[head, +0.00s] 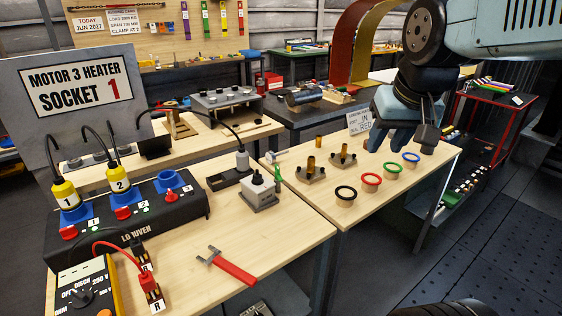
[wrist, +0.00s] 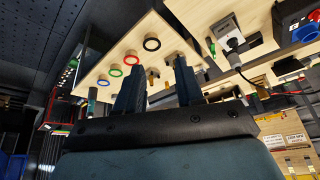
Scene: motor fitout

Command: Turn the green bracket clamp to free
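A small upright green piece (head: 278,179) stands on the left bench's right edge, beside a grey block with a black knob (head: 259,190). It may be the green bracket clamp, but its shape and setting are too small to tell. A green piece (wrist: 211,47) also shows in the wrist view near a grey block. My gripper (head: 402,137) hangs above the back right of the right bench, well right of the green piece. In the wrist view my gripper (wrist: 158,64) has its two dark fingers apart, with nothing between them.
The right bench holds two metal brackets with brass cylinders (head: 311,165) and black, red (head: 371,181), green and blue rings on wooden stands. A sign (head: 360,122) stands behind. The left bench holds a heater socket box (head: 140,210), meter (head: 88,290) and red-handled tool (head: 232,269).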

